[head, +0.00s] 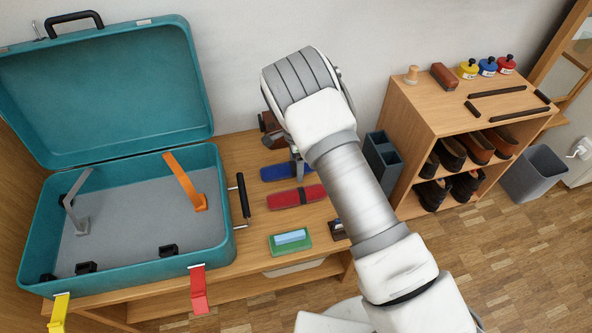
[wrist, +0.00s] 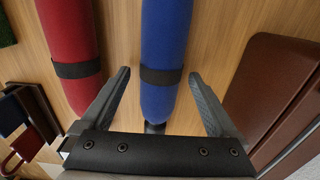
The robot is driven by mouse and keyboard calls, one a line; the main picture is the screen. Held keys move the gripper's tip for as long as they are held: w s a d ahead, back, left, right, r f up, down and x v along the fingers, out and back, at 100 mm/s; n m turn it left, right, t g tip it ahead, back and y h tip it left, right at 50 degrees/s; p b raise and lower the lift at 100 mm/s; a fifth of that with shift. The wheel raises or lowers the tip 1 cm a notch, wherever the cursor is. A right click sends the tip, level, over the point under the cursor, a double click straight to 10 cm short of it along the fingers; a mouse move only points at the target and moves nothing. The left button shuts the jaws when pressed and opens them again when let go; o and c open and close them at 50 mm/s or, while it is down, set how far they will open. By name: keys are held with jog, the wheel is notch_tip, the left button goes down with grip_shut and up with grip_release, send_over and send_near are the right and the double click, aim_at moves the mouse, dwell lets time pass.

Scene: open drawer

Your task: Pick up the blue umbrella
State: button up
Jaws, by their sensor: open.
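The blue umbrella (head: 280,172) is folded and lies on the wooden bench behind the red umbrella. In the wrist view the blue umbrella (wrist: 166,40) has a dark strap around it and a dark end between my fingers. My gripper (wrist: 159,76) is open, one finger on each side of the umbrella near that end, with a gap on both sides. Whether the fingers are level with it or above it is hard to tell. In the head view my gripper (head: 298,168) is at the umbrella's right part, and my arm hides some of it.
The red umbrella (head: 292,197) lies parallel and close by, also left in the wrist view (wrist: 70,30). A brown case (wrist: 275,85) is close to the right finger. An open teal suitcase (head: 130,270) stands left; a green-and-blue item (head: 290,241) lies in front.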

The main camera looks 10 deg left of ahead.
jog(key=shift+r, duration=0.1)
jog(key=shift+c, duration=0.2)
grip_shut()
